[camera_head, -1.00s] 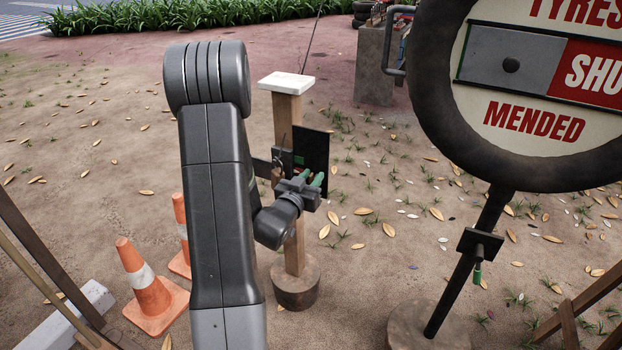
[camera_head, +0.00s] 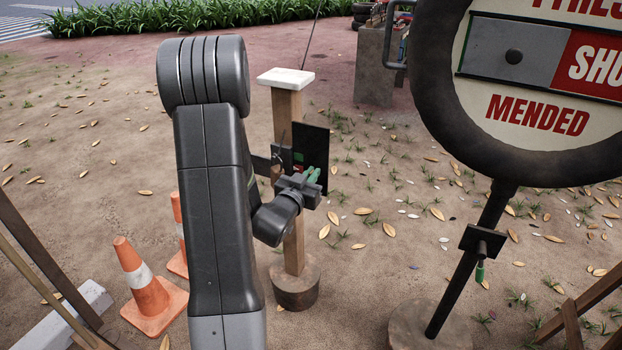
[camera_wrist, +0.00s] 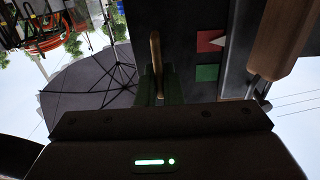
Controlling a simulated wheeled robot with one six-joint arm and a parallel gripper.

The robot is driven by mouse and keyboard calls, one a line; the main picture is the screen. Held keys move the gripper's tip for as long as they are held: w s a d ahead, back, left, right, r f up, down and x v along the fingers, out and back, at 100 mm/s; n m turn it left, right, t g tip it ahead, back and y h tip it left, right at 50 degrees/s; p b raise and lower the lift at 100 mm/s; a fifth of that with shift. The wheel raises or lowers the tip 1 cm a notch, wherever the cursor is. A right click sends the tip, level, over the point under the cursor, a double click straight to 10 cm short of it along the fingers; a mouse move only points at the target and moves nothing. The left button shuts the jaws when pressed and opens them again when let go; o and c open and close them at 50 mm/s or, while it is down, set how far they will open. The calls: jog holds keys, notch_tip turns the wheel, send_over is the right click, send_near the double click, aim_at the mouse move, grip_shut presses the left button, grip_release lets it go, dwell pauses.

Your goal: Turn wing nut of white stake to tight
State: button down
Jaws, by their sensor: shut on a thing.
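The white stake (camera_head: 287,79) is a wooden post with a white cap, upright in a round base. A dark plate (camera_head: 316,147) is fixed to it, with a small red and a green patch. In the wrist view, the red patch (camera_wrist: 210,41) bears a pale pointed mark, with the green patch (camera_wrist: 207,73) below it. My gripper (camera_head: 313,174) has green fingers at the plate. The fingers (camera_wrist: 160,85) are shut on a thin brownish piece, the wing nut (camera_wrist: 155,50), seen edge-on. It is hidden in the head view.
Two orange cones (camera_head: 146,285) stand left of the stake, partly behind my arm. A round sign (camera_head: 440,115) on a dark post stands at the right. Ground between stake and sign is open.

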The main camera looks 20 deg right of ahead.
jog(key=c, duration=1.6)
grip_release()
jog(key=shift+s, duration=0.1)
jog(key=v, duration=1.3)
jog(key=shift+s+a, duration=0.25)
jog(key=shift+w+d, duration=0.1)
jog(key=shift+d, duration=0.05)
jog(key=x, duration=1.3)
jog(key=shift+w+d, duration=0.1)
jog(key=shift+w, duration=0.1)
jog(key=shift+p, duration=0.35)
